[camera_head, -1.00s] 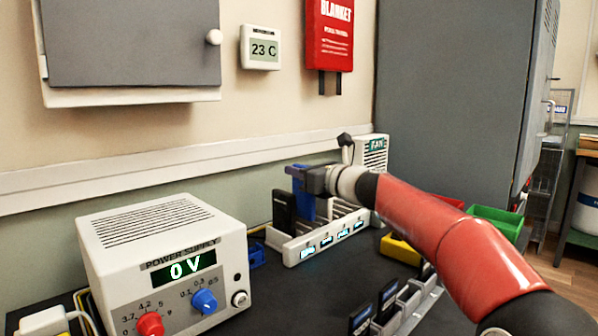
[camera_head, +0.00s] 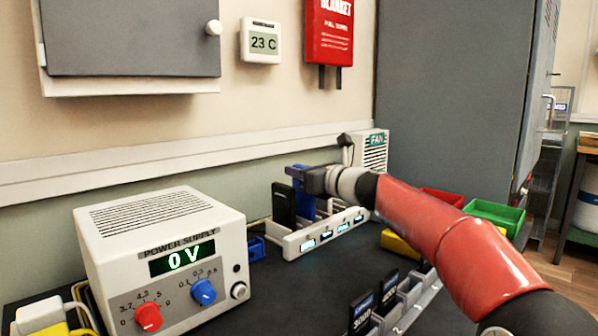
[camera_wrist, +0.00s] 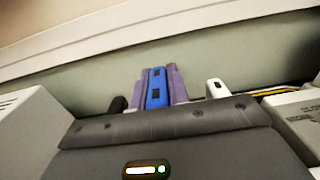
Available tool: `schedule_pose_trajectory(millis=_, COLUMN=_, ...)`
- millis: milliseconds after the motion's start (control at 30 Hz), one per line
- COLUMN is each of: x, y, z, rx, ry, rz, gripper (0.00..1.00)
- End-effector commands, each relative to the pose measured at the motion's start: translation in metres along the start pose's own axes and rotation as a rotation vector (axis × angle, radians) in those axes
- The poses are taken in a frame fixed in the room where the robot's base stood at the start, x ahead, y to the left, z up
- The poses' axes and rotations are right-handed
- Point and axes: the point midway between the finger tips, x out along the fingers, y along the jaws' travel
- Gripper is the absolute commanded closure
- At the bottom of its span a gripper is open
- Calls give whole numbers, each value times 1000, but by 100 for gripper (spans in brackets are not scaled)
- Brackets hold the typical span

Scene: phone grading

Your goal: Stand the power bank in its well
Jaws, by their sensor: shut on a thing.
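My gripper (camera_head: 303,176) is shut on the blue power bank (camera_head: 304,207) and holds it upright at the left part of the white charging rack (camera_head: 292,245). In the wrist view the power bank (camera_wrist: 156,92) shows end-on between the two purple fingers, with dark ports on its top. Its lower end is hidden behind the rack's front wall, so I cannot tell whether it touches the bottom of a well. A black phone (camera_head: 283,207) stands in the rack just left of it.
A power supply (camera_head: 165,265) reading 0 V stands at the left. A fan (camera_head: 374,152) stands behind the rack's right end. A front rack (camera_head: 412,292) holds dark phones. Red and green bins (camera_head: 495,215) are at the right. Bare dark bench lies between.

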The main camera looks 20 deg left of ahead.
Motion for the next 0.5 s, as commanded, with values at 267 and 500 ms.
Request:
schedule_pose_trajectory(millis=267, x=0, y=0, z=-9, rx=0, ry=-1, rz=0, gripper=100)
schedule_pose_trajectory(millis=500, x=0, y=0, z=-16, rx=1, ry=-1, rz=0, gripper=100)
